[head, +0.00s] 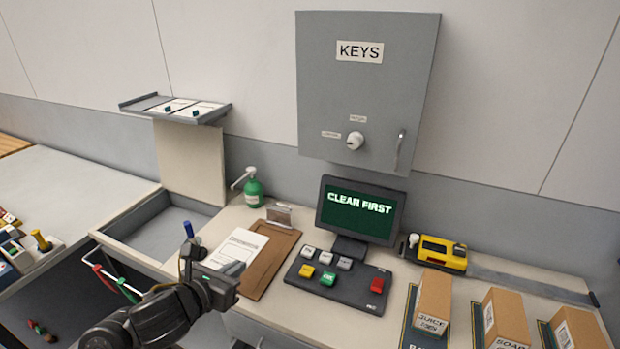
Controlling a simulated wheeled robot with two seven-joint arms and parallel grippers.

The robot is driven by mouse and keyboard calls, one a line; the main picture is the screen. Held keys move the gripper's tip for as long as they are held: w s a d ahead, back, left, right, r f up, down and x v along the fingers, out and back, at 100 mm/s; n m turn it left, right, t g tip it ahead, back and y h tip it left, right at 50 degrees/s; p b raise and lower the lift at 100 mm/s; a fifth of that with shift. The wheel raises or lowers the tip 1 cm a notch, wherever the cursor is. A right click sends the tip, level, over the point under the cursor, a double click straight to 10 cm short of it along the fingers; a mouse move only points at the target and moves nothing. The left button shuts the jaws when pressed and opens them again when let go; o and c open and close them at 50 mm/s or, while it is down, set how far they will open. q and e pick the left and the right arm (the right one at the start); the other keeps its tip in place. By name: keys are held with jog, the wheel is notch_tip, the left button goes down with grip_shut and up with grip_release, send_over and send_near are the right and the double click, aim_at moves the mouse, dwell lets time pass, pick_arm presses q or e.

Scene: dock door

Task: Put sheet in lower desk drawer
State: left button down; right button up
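A white printed sheet (238,246) lies on a brown clipboard (277,262) with a metal clip, left of the keypad on the desk. My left gripper (212,262) reaches in from the lower left, at the sheet's near-left edge. Its dark fingers look spread apart, and I see nothing held between them. Whether they touch the sheet is unclear. Below the desk's front edge, a small part of a grey front (245,329) shows at the bottom of the view. The lower drawer cannot be made out. My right gripper is out of view.
A keypad (345,283) and a "CLEAR FIRST" screen (360,212) stand right of the clipboard. A green pump bottle (253,190) is behind it. Boxes (432,303) stand at the right. A grey open bin (120,229) lies left. A grey key cabinet (365,90) hangs above.

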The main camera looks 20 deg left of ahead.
aim_at(254, 256)
pick_arm(q)
jog(key=shift+n+y, duration=0.5)
jog(key=shift+w+d+r+b, duration=0.1)
jog(key=shift+w+r+b, duration=0.2)
jog(key=shift+w, duration=0.35)
jog(key=shift+w+r+b, duration=0.15)
jog(key=shift+w+b, duration=0.3)
jog(key=shift+w, duration=0.15)
jog(key=shift+w+d+r+b, duration=0.1)
jog(key=shift+w+r+b, duration=0.2)
jog(key=shift+w, duration=0.35)
jog(key=shift+w+d+r+n+y+b, duration=0.2)
jog(key=shift+w+d+r+b, duration=0.1)
jog(key=shift+w+b, duration=0.3)
jog(key=shift+w+d+r+n+y+b, duration=0.15)
jog(key=shift+w+d+n+y+b, duration=0.15)
jog(key=shift+w, duration=0.35)
jog(key=w+d+r+b, duration=0.1)
jog(key=d+b, duration=0.1)
jog(key=d, duration=0.7)
jog(key=w+d+r+b, duration=0.1)
jog(key=w+d+r, duration=0.1)
jog(key=d, duration=0.8)
jog(key=shift+d+r+b, duration=0.15)
jog(key=shift+d+b, duration=0.15)
jog(key=shift+b, duration=0.1)
